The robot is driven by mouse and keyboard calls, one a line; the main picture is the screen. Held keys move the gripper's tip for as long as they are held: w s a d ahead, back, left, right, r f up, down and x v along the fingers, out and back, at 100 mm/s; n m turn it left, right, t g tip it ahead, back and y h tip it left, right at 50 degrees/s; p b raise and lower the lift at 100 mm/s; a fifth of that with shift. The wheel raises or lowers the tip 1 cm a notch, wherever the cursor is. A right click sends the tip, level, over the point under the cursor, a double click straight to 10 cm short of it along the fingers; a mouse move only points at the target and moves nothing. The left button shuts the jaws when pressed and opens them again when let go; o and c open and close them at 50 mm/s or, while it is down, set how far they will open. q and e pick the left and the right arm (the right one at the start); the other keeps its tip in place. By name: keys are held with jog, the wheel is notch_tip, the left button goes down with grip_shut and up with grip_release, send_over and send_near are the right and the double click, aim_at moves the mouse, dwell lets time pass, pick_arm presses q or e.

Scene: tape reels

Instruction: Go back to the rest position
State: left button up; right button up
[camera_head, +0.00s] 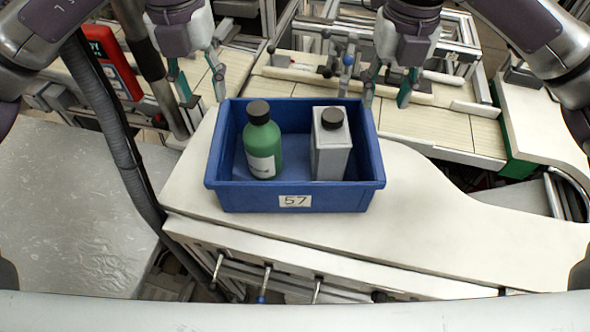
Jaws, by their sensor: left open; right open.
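My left gripper (197,88) hangs at the upper left, above and behind the left back corner of a blue bin. It is open with nothing between its fingers. My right gripper (388,92) hangs at the upper right, near the bin's right back corner. It is also open and empty. The blue bin (240,198) sits on the white worktop and carries a label "57". Inside it stand a green bottle (262,146) with a dark cap, on the left, and a grey rectangular can (330,155) with a black cap, on the right.
The white worktop (440,215) is clear to the right of the bin. Behind it are slatted conveyor sections (440,128) with metal frames. A red device (112,62) stands at the upper left. Small levers (266,280) stick out below the worktop's front edge.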

jog(key=shift+r, duration=0.7)
